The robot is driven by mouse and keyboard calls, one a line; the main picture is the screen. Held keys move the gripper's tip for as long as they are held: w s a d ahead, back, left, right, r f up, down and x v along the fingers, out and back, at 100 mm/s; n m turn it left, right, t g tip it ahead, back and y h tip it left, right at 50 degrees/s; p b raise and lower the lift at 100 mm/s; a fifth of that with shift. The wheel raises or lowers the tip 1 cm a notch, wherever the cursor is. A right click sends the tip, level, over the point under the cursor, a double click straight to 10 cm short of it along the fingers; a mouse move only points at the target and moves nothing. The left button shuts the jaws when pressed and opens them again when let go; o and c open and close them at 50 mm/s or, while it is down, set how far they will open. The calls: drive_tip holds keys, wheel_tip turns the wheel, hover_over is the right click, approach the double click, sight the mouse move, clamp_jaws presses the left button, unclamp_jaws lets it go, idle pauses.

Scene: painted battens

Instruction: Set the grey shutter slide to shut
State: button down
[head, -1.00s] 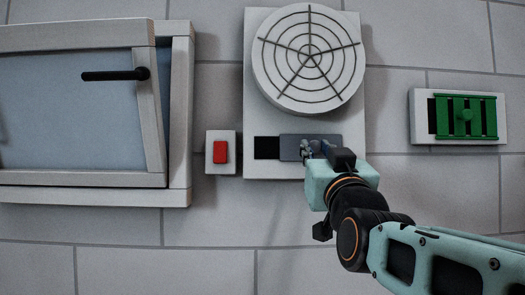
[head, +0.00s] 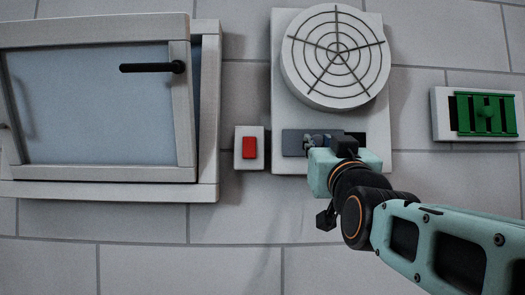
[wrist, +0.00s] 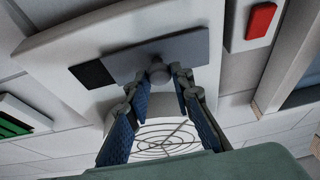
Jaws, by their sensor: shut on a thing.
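The grey shutter slide (head: 292,143) sits in its slot on the pale fan plate, below the round grille. In the head view it covers the left part of the slot, and a dark opening shows at the right end. In the wrist view, which looks up from below, the slide (wrist: 192,49) has a round knob (wrist: 159,72) with the dark opening to its left. My gripper (head: 317,141) is at the slide and hides part of it. In the wrist view my gripper (wrist: 155,80) has its fingers on either side of the knob, shut on it.
A red switch (head: 249,148) on a pale box is just left of the fan plate (head: 290,110). A tilted window (head: 95,110) with a black handle is further left. A green slatted vent (head: 487,114) is at the right. Bare wall lies below.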

drive_tip(key=shift+a, duration=0.35)
drive_tip(key=c, duration=1.7)
unclamp_jaws()
drive_tip(key=shift+a, duration=0.15)
drive_tip(key=shift+s, duration=0.1)
drive_tip(key=v, duration=1.1)
drive_tip(key=shift+s+f, duration=0.25)
drive_tip(key=shift+s, duration=0.1)
drive_tip(key=shift+f, duration=0.1)
